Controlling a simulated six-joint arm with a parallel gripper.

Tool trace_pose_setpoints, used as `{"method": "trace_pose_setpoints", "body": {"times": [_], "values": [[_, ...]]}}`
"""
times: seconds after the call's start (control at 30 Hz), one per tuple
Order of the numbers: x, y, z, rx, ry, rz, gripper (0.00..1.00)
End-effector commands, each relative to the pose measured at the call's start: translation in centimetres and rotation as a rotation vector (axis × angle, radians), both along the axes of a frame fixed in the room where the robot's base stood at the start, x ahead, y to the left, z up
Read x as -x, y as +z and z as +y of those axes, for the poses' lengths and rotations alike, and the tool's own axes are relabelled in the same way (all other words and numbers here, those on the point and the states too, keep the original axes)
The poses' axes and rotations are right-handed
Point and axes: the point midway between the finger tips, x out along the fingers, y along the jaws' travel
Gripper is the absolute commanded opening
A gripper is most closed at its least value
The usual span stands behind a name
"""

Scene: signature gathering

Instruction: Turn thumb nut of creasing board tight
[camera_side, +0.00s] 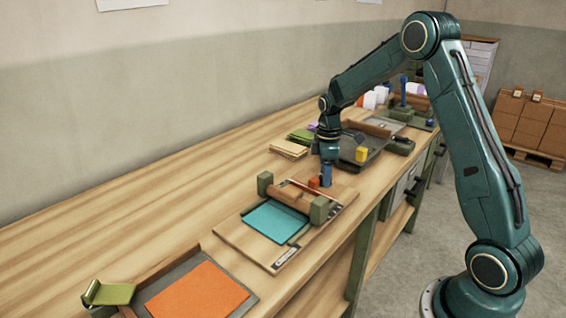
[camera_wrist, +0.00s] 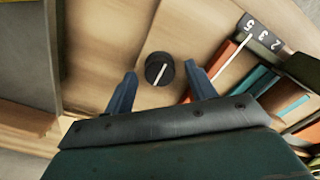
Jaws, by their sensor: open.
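The creasing board (camera_side: 232,237) is a wooden board on the bench, with a wooden roller (camera_side: 287,197) between two green posts and a teal sheet (camera_side: 275,221) on it. A round black knob with a pale line across its top, apparently the thumb nut (camera_wrist: 160,65), shows in the wrist view. My gripper (camera_side: 326,183) is low over the far end of the board. In the wrist view my gripper (camera_wrist: 161,72) is open, one blue finger on each side of the knob, with gaps on both sides. The side view does not show the knob clearly.
A numbered scale (camera_wrist: 262,35) with a pale pointer lies right of the knob, near orange and teal strips. A small orange-red part (camera_side: 314,182) stands close beside my gripper. An orange sheet (camera_side: 197,292) lies nearer the camera.

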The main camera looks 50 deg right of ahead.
Motion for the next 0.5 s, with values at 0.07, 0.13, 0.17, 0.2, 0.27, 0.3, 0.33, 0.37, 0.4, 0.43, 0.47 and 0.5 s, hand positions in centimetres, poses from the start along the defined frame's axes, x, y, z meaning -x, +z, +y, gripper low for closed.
{"method": "trace_pose_setpoints", "body": {"times": [0.07, 0.13, 0.17, 0.2, 0.27, 0.3, 0.33, 0.37, 0.4, 0.43, 0.47, 0.5], "values": [[0.0, 0.01, 0.0, 0.0, 0.05, 0.0, 0.56], [0.01, 0.01, -0.01, 0.0, 0.097, 0.0, 0.56], [0.01, 0.01, -0.01, 0.0, 0.118, 0.0, 0.56], [0.01, 0.01, -0.01, 0.0, 0.144, 0.0, 0.56], [0.01, 0.01, -0.01, 0.0, 0.185, 0.0, 0.56], [0.01, 0.01, 0.0, 0.0, 0.212, 0.0, 0.56], [0.01, 0.01, 0.0, 0.0, 0.231, 0.0, 0.56], [0.01, 0.01, 0.0, 0.0, 0.252, 0.0, 0.56], [0.01, 0.01, 0.0, 0.0, 0.279, 0.0, 0.56], [0.01, 0.01, 0.0, 0.0, 0.299, 0.0, 0.56], [0.01, 0.01, 0.0, 0.001, 0.319, -0.001, 0.56], [0.01, 0.01, 0.0, 0.0, 0.346, 0.0, 0.56]]}}
